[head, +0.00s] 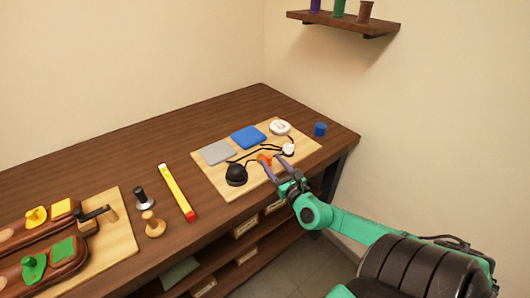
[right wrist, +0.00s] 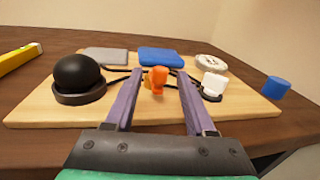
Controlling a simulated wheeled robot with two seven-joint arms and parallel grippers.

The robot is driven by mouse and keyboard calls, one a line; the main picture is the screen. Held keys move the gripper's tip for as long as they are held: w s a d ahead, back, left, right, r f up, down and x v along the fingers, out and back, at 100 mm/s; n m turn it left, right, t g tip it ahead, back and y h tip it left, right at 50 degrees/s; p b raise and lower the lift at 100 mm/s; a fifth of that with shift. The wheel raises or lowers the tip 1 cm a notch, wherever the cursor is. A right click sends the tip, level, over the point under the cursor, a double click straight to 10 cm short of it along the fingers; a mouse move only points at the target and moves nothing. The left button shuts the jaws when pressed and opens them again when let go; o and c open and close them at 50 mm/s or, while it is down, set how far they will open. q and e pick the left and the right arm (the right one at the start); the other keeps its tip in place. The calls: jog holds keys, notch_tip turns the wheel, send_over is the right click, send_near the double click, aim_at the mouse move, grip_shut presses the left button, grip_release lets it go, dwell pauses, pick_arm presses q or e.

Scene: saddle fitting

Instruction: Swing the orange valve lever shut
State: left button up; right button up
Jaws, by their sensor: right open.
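The orange valve lever (head: 264,158) is on the light wooden board (head: 212,187) at the right part of the bench. In the right wrist view the lever (right wrist: 157,79) stands upright between the two purple fingers of my right gripper (right wrist: 155,98), a little beyond their tips. My right gripper also shows in the head view (head: 276,171), over the board's front edge. I cannot tell whether a finger touches the lever. The valve body under the lever is too small to make out. My left gripper is not in view.
The board also bears a black ball on a round base (head: 236,174), a grey pad (head: 217,152), a blue pad (head: 248,137), a white dial (head: 280,128) and a white part (head: 288,150). A blue cylinder (head: 320,129) stands right of it. A yellow level (head: 177,192) lies left.

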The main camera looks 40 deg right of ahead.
aim_at(268, 156)
jog(key=x, duration=0.5)
jog(key=shift+w, duration=0.35)
grip_shut()
jog(key=shift+f+y+b, duration=0.3)
jog(key=shift+b, duration=0.9)
jog(key=shift+r, duration=0.35)
grip_release()
jog(key=shift+s, duration=0.15)
